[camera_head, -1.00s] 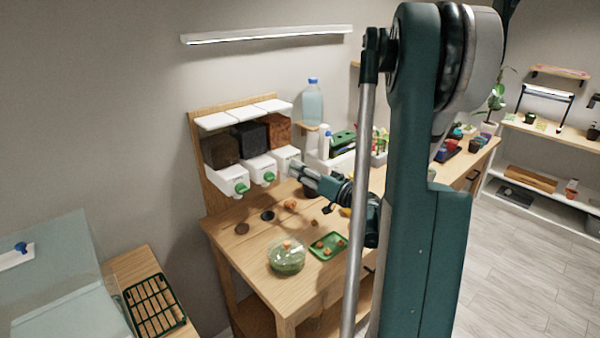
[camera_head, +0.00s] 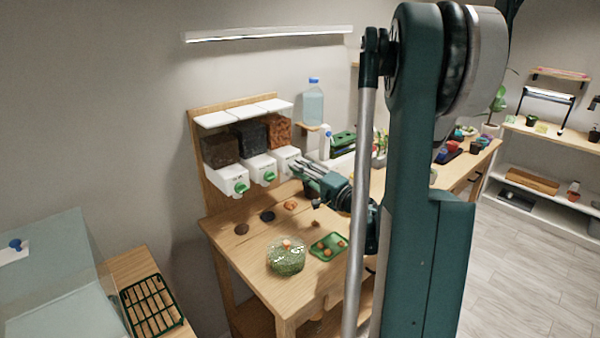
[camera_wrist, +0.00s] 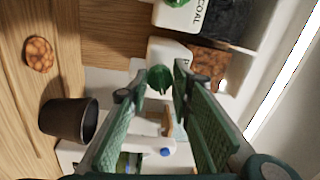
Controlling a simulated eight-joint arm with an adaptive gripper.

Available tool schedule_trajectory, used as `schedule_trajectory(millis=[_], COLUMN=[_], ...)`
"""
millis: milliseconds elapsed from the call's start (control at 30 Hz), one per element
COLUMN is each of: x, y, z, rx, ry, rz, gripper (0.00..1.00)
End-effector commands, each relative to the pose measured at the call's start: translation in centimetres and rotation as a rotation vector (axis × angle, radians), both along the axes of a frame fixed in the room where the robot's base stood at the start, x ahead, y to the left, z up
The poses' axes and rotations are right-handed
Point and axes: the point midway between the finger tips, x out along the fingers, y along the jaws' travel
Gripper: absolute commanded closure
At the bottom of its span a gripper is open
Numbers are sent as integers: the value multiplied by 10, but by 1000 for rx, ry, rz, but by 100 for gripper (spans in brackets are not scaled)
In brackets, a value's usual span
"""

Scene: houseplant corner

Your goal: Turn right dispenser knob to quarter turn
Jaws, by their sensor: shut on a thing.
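The right dispenser (camera_head: 286,156) is a white box under a bin of orange-brown chips, at the right end of a row of three on a wooden backboard. It shows as a white front in the wrist view (camera_wrist: 165,50). Its green knob (camera_wrist: 160,79) sits between my fingertips in the wrist view. My gripper (camera_head: 295,164) is at the front of this dispenser and hides the knob in the head view. In the wrist view my gripper (camera_wrist: 154,84) is shut on the knob. The knob's exact angle cannot be told.
The middle dispenser (camera_head: 259,167) and left dispenser (camera_head: 227,180) have green knobs. On the wooden bench (camera_head: 240,260) are a glass terrarium (camera_head: 286,261), a green tray (camera_head: 328,247) and small piles. A dark pot (camera_wrist: 68,119) stands near my gripper in the wrist view.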

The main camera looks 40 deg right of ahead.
Motion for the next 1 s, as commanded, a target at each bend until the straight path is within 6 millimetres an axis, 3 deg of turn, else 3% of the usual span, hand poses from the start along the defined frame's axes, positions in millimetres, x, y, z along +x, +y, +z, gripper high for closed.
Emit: schedule_trajectory(millis=[433, 1000], x=[0, 0], y=[1, 1], z=[0, 0], rx=[302, 357], ry=[0, 0], rz=[0, 0], gripper=[90, 90])
